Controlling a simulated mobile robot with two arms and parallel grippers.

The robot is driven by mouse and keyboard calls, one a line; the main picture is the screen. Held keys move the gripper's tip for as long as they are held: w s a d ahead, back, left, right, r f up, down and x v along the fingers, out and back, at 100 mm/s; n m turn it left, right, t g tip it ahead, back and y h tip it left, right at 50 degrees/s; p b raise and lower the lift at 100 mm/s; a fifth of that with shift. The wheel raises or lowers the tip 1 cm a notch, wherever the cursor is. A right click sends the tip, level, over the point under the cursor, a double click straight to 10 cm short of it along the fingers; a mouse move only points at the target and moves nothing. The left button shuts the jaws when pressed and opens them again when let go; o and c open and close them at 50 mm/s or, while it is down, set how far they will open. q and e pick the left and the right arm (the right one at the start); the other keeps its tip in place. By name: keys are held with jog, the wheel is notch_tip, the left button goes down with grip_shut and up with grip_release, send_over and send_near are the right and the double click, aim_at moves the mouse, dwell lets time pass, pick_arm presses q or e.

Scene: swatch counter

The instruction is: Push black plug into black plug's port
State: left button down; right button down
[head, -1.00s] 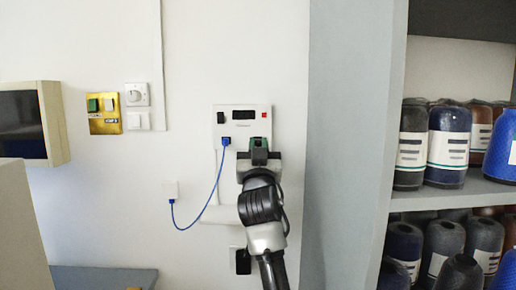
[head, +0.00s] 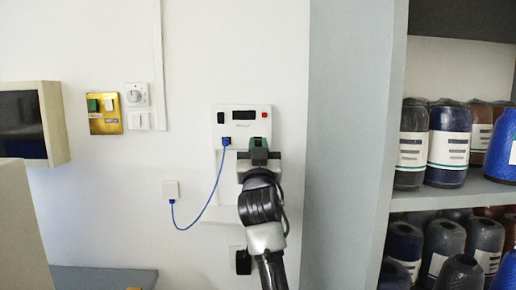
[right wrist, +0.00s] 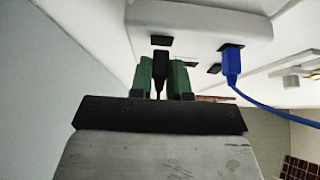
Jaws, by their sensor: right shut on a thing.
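The black plug (right wrist: 160,68) is between the green fingers of my right gripper (right wrist: 162,76), which is shut on it in the right wrist view. Its tip points at the white wall unit (right wrist: 190,22). A dark slot (right wrist: 160,41) lies just past the tip; I cannot tell whether they touch. In the head view my right gripper (head: 259,146) is at the lower right of the wall unit (head: 242,111) and hides the plug and slot. My left gripper is not in view.
A blue plug (right wrist: 231,62) with a blue cable sits in the wall unit beside my right gripper. A shelf (head: 455,194) with several dark containers stands at the right.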

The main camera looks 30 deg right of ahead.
jog(key=shift+w+d, duration=0.3)
jog(key=shift+w, duration=0.15)
dwell(0.5)
jog(key=c, duration=1)
grip_release()
jog(key=b+v, duration=0.3)
jog(key=v, duration=0.7)
jog(key=shift+s+a+f, duration=0.2)
jog(key=shift+s, duration=0.1)
